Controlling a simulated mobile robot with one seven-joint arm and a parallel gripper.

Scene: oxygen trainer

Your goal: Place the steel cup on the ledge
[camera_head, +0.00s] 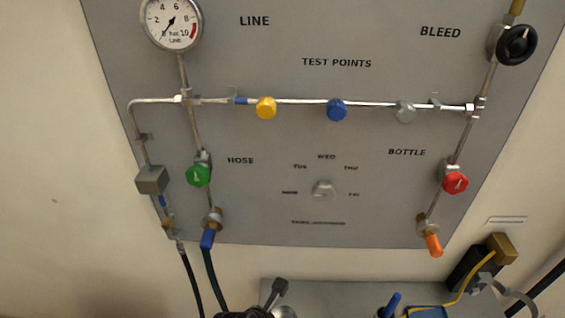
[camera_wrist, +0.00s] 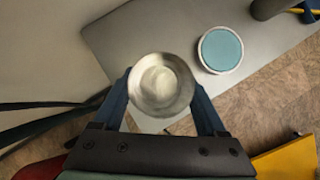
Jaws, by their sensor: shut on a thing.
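The steel cup (camera_wrist: 160,84) is between the two blue fingers of my gripper (camera_wrist: 161,90) in the wrist view. I look down into its open round mouth, and the fingers press on its left and right sides. The grey ledge (camera_wrist: 122,42) lies below and beyond the cup. I cannot tell the gap between the cup's base and the ledge. In the head view the ledge (camera_head: 340,293) shows under the panel at the bottom edge, with dark parts and a bit of round metal at its front, cut off by the frame.
A round container with a teal top (camera_wrist: 221,49) stands on the ledge, just right of the cup. A dark cylinder (camera_wrist: 268,8) is farther right. A yellow object (camera_wrist: 285,163) lies lower right. The panel (camera_head: 270,215) with knobs and hoses rises behind the ledge.

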